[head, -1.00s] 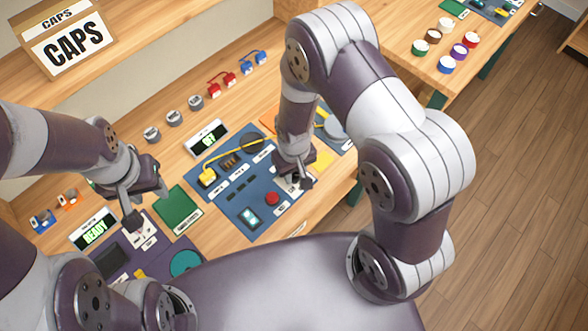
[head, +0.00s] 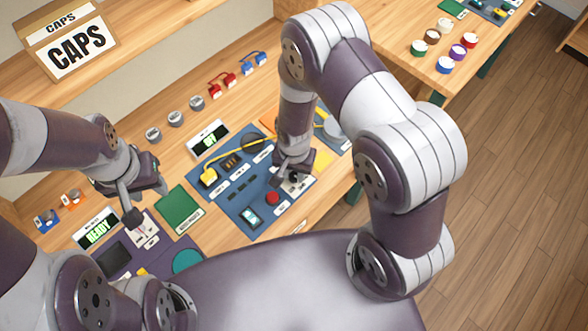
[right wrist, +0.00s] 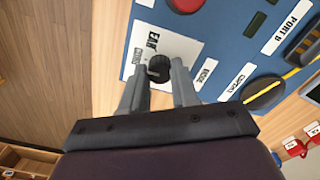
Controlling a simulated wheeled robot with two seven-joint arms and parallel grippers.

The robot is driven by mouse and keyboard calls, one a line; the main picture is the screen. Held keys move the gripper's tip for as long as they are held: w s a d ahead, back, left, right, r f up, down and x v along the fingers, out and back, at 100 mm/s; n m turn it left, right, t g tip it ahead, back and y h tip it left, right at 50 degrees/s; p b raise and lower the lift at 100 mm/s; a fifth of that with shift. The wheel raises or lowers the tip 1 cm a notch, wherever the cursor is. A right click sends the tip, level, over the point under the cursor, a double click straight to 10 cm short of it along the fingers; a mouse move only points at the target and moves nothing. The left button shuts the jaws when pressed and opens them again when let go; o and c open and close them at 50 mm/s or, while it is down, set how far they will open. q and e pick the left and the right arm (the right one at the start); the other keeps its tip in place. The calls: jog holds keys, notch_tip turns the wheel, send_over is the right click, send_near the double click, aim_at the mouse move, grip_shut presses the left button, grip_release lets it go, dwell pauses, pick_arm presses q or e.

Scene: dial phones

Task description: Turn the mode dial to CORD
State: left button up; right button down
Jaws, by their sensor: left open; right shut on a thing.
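The mode dial is a small black knob on a white plate, seen in the right wrist view (right wrist: 159,68). My right gripper (right wrist: 160,80) is shut on the knob, one finger on each side. In the head view my right gripper (head: 292,179) is at the right part of the blue board (head: 225,172), and its fingers partly cover the dial. My left gripper (head: 133,212) is open over a white plate on the purple board at the left, apart from the dial.
A yellow cord (head: 235,163) crosses the blue board, near a red button (head: 272,198) and a small display (head: 208,139) whose text is hard to read. A green pad (head: 179,209) lies between the boards. Grey caps (head: 175,118) and coloured plugs (head: 222,86) line the back.

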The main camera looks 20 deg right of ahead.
aim_at(294, 175)
jog(key=shift+m, duration=0.3)
dwell(0.4)
jog(key=c, duration=0.8)
grip_release()
jog(key=shift+c, duration=0.2)
notch_tip(294, 175, up, 13)
jog(key=shift+b, duration=0.35)
jog(key=shift+f, duration=0.1)
